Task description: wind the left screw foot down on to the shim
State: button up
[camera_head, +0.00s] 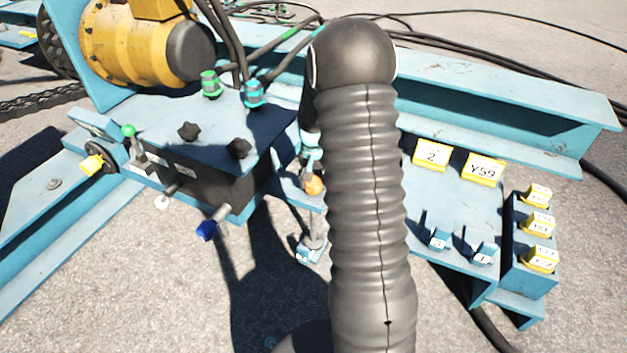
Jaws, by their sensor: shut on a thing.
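My arm in its black ribbed sleeve fills the middle of the head view and hides much of what lies behind it. My gripper (309,158) shows only in part at the sleeve's left edge, and its fingertips are hard to make out. It is shut at the top of the left screw foot, close above an orange knob (314,186). The screw foot's grey stem (314,228) runs down below the knob. A small blue and white piece (307,253) lies at its lower end, perhaps the shim. Whether the foot touches it I cannot tell.
A blue bench with a dark valve box (215,183) and levers stands left, below a yellow motor (125,45). Yellow labelled blocks (484,168) and a blue rack (523,262) are right. Black cables cross the back. Bare asphalt (130,290) is open at front left.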

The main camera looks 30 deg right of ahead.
jog(key=shift+m, duration=0.6)
jog(key=o, duration=1.1)
notch_tip(320, 180, up, 12)
dwell(0.4)
